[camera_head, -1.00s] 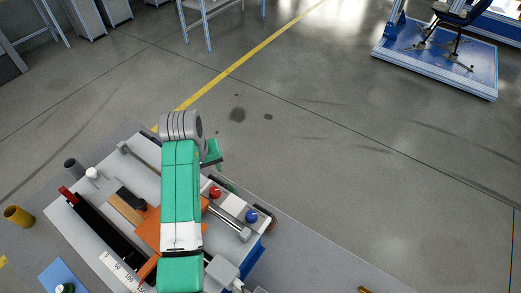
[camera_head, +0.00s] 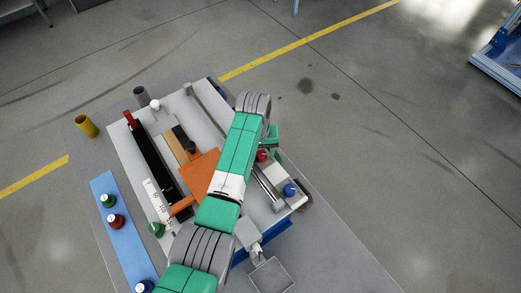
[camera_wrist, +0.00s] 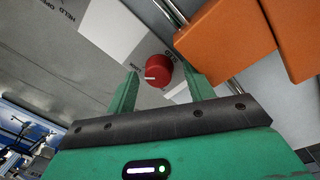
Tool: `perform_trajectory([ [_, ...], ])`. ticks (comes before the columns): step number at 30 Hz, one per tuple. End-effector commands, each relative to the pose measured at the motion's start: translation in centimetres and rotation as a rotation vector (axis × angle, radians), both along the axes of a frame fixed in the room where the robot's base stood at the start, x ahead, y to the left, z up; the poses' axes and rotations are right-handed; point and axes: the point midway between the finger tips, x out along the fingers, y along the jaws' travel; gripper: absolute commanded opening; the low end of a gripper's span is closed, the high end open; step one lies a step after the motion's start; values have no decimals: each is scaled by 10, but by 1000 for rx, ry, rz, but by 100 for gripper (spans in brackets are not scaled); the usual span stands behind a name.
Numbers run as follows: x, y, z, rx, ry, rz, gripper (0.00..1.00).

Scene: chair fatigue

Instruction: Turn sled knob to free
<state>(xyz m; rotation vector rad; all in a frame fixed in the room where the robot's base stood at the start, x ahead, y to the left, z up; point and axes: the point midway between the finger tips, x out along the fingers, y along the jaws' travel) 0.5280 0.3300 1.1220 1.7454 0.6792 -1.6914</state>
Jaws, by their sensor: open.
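A red knob (camera_wrist: 158,69) with a white pointer line sits on a white and grey panel in the wrist view. It also shows in the head view (camera_head: 262,156), partly behind my arm. My gripper (camera_wrist: 162,75) is open, with one green finger to each side of the red knob. I cannot tell whether the fingers touch it. A blue knob (camera_head: 290,189) sits on the same strip in the head view. Printed words, one reading HELD, lie on the panel at upper left in the wrist view. I cannot tell which label the pointer faces.
Orange blocks (camera_wrist: 225,42) and metal rods lie close to the right finger. In the head view, a blue mat (camera_head: 122,225) with several coloured knobs lies at left, near a yellow cup (camera_head: 87,126). An empty grey tray (camera_head: 271,275) is at the front. My arm hides part of the bench.

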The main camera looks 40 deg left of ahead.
Motion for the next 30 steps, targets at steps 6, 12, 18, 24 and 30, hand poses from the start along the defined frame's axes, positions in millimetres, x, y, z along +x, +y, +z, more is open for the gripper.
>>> perform_trajectory([
  [6,0,0,0,0,0,0,29],
  [12,0,0,1,0,0,0,8],
  [18,0,0,2,0,0,32,8],
  [24,0,-1,3,-1,0,144,8],
  [30,0,-1,3,-1,0,324,8],
])
